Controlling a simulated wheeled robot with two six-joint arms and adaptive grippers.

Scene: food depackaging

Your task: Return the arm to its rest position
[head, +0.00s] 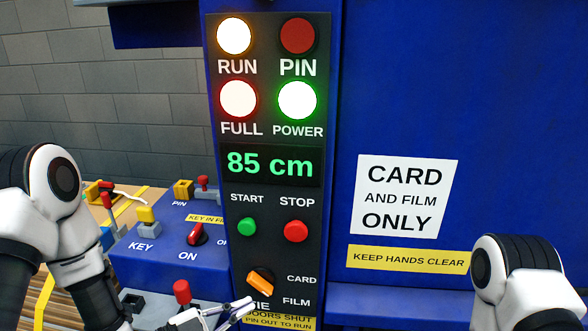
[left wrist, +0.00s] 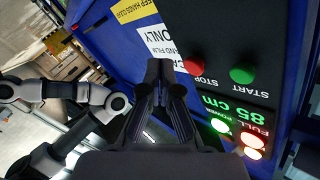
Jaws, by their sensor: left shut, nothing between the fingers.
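My left gripper (head: 238,310) is low in the head view, in front of the bottom of the dark control panel (head: 213,190), just below the orange selector knob (head: 260,282). In the left wrist view its two black fingers (left wrist: 161,88) are closed together with nothing between them. They point toward the blue machine face. I cannot tell whether the fingertips touch the panel. My left arm (head: 68,225) comes in at the left. My right arm (head: 515,268) shows at the lower right; its gripper is out of the picture.
The panel has a green start button (head: 246,227) and a red stop button (head: 296,231). RUN, FULL and POWER lamps are lit; PIN is dark. The display reads 85 cm. A blue key box (head: 160,262) with a red switch stands left, near my arm. The blue machine wall (head: 400,90) fills the right.

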